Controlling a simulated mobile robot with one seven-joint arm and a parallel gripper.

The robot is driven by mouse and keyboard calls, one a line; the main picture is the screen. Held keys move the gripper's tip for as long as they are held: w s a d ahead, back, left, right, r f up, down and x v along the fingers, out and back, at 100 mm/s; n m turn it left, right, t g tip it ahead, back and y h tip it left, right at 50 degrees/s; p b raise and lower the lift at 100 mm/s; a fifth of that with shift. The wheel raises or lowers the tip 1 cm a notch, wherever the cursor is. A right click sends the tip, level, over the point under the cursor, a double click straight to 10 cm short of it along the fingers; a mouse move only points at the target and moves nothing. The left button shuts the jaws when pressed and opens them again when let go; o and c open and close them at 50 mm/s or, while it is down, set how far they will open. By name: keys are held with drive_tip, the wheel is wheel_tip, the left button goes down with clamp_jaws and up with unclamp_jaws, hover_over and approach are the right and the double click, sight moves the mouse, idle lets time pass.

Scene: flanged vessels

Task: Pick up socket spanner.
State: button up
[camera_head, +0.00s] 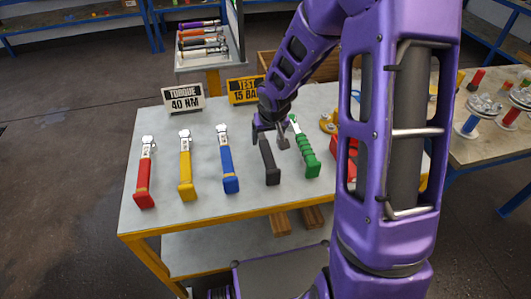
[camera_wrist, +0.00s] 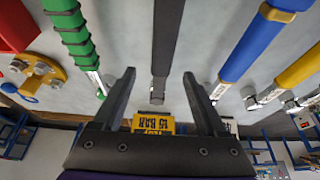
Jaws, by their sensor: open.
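Several long-handled tools lie in a row on the table; no label shows which one is the socket spanner. The black-handled tool (camera_head: 270,167) lies between the blue-handled tool (camera_head: 227,165) and the green ribbed-handled tool (camera_head: 305,153). My gripper (camera_head: 271,136) is above the far end of the black tool, partly hiding it. In the wrist view, my gripper (camera_wrist: 158,74) is open and empty. The black bar (camera_wrist: 167,38) runs between the lines of its two fingers, ending in a small metal tip. Contact with it cannot be told.
A yellow-handled tool (camera_head: 185,170) and a red-handled tool (camera_head: 145,175) lie farther left. Signs reading "TORQUE 40 NM" (camera_head: 183,98) and "TEST 15 BAR" (camera_head: 245,90) stand at the back edge. A yellow flanged part (camera_wrist: 36,72) lies beyond the green tool. Another bench (camera_head: 470,148) stands at right.

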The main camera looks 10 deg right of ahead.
sight(265, 146)
drive_tip(key=x, duration=0.2)
drive_tip(key=b+x, duration=0.1)
drive_tip(key=x, duration=0.1)
drive_tip(key=shift+s+a+f, duration=0.2)
drive_tip(key=shift+s+f, duration=0.1)
drive_tip(key=shift+s, duration=0.05)
drive_tip(key=shift+w+f+b, duration=0.25)
drive_tip(key=shift+f+b, duration=0.05)
drive_tip(key=shift+f, duration=0.15)
clamp_jaws()
